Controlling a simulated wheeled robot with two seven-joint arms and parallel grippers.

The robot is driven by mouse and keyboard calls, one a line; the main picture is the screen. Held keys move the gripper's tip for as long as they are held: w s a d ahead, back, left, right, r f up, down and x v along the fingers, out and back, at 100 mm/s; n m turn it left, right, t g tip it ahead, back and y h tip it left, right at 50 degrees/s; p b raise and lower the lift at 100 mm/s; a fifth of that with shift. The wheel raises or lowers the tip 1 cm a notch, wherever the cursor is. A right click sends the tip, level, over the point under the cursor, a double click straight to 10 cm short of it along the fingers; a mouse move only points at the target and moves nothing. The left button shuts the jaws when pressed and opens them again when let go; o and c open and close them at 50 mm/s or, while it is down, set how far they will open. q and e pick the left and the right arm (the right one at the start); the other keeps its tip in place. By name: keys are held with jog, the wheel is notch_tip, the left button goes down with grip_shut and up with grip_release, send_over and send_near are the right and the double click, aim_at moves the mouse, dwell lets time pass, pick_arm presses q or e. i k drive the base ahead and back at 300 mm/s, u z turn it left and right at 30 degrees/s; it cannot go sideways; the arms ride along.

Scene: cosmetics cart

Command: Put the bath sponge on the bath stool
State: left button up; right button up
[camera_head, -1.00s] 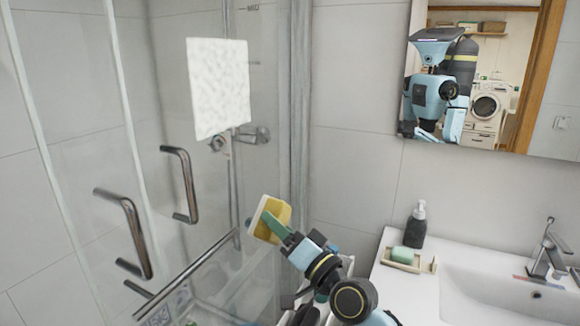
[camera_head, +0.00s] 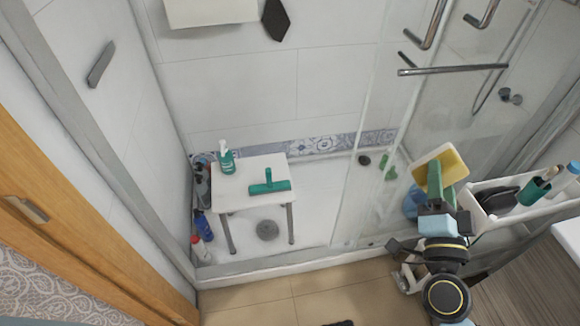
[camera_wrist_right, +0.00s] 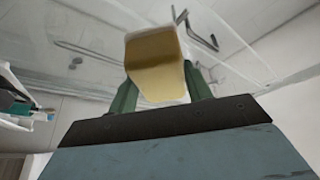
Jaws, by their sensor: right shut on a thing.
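The bath sponge (camera_head: 452,166), yellow with a pale side, is held up at the right in the head view. My right gripper (camera_head: 435,180) is shut on it, with its green fingers at the sponge's side. In the right wrist view the sponge (camera_wrist_right: 156,62) sits between the fingers and hides their tips. The bath stool (camera_head: 238,190), white with grey legs, stands in the shower area at the middle left, apart from the gripper. A green pump bottle (camera_head: 227,160) and a green squeegee (camera_head: 269,184) are on its top. My left gripper is not in view.
A glass shower panel with bars (camera_head: 452,70) stands between the stool and my right arm. A white cart tray (camera_head: 528,203) with bottles is just right of the gripper. Bottles (camera_head: 204,228) stand left of the stool. A low sill (camera_head: 290,262) edges the shower.

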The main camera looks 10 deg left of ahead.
aim_at(237, 187)
jog(key=u, duration=1.7)
jog(key=i, duration=0.55)
jog(key=u, duration=0.05)
